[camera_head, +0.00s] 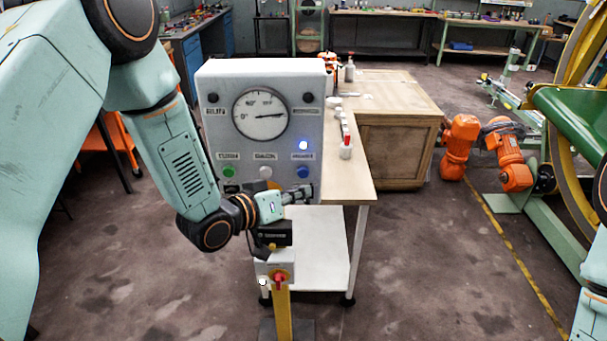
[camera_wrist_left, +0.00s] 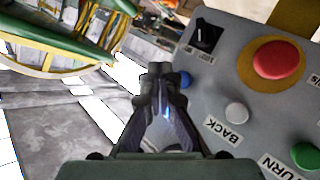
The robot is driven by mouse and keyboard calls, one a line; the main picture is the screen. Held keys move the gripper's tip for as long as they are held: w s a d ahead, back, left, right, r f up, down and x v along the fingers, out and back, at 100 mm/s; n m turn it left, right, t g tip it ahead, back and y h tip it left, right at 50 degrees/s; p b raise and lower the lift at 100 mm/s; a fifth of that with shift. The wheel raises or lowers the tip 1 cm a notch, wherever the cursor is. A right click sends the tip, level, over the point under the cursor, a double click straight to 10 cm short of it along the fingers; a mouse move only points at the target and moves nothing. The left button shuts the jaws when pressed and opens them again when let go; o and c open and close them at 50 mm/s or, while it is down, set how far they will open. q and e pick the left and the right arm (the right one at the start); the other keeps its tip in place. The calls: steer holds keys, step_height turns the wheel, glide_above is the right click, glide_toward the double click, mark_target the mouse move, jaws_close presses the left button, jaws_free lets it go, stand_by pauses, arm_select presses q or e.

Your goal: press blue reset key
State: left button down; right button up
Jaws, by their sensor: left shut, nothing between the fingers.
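My left gripper (camera_head: 300,196) is shut and empty, at the lower right of a grey gauge box (camera_head: 215,130). A blue button (camera_head: 303,172) on that box sits just above the fingertips, to the right of a white button (camera_head: 265,172) and a green button (camera_head: 228,172). In the left wrist view, the closed fingertips (camera_wrist_left: 160,78) are close beside a blue button (camera_wrist_left: 185,80) on a grey panel (camera_wrist_left: 215,80). I cannot tell whether they touch it, or whether this panel is the gauge box. My right gripper is not in view.
The wrist-view panel also carries a red mushroom button (camera_wrist_left: 276,60), a black switch (camera_wrist_left: 205,35) and a white button (camera_wrist_left: 237,113). A wooden crate (camera_head: 395,150) stands behind right.

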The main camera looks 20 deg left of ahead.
mark_target(303, 173)
arm_select(q)
steer(key=shift+w+a+r, duration=0.1)
steer(key=shift+w+a, duration=0.05)
steer(key=shift+w, duration=0.45)
steer(key=shift+w+a+r, duration=0.1)
steer(key=shift+w+a, duration=0.05)
steer(key=shift+w, duration=0.4)
steer(key=shift+w+f, duration=0.1)
steer(key=shift+w, duration=0.05)
steer(key=shift+w+a+f, duration=0.1)
steer(key=shift+a, duration=0.1)
steer(key=shift+s+d, duration=0.2)
steer(key=shift+w+a, duration=0.15)
steer(key=shift+w, duration=0.05)
